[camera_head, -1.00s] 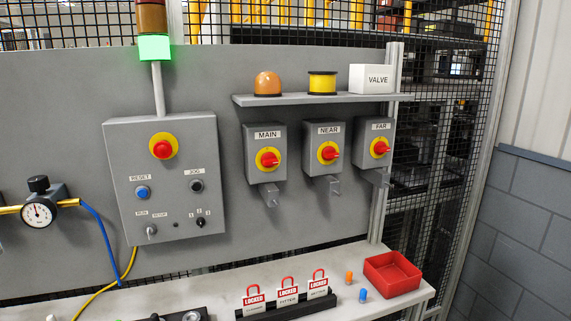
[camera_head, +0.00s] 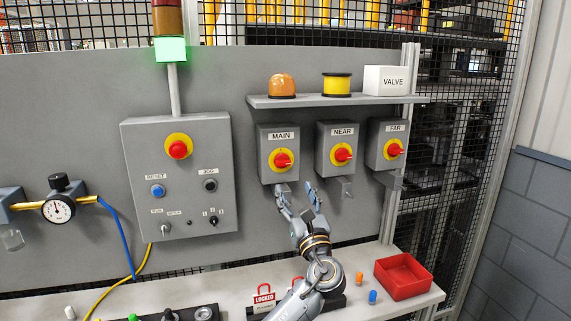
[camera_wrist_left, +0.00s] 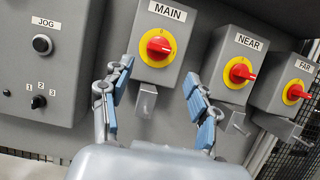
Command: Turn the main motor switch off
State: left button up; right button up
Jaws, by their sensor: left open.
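The main motor switch (camera_head: 283,160) is a red knob on a yellow disc, on a grey box labelled MAIN. It also shows in the left wrist view (camera_wrist_left: 158,45), ahead of my gripper. My left gripper (camera_head: 299,189) is open and empty, just below the MAIN box and apart from the red knob. In the left wrist view its two blue-padded fingers (camera_wrist_left: 158,98) stand to either side below the knob, with a grey hasp tab (camera_wrist_left: 146,101) between them. My right gripper is not in view.
The NEAR switch (camera_head: 343,154) and FAR switch (camera_head: 393,149) stand close to the right. A shelf (camera_head: 335,100) runs above. Below, LOCKED padlock tags (camera_head: 264,298) are partly hidden by my arm. A red bin (camera_head: 403,278) sits on the bench at right.

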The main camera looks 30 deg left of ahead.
aim_at(284, 166)
pick_arm(q)
jog(key=p+x, duration=0.2)
jog(key=x, duration=0.6)
jog(key=shift+a+r, duration=0.1)
jog(key=shift+w+a+r, duration=0.15)
jog(key=shift+w+a, duration=0.25)
jog(key=shift+a, duration=0.05)
jog(key=c, duration=1.1)
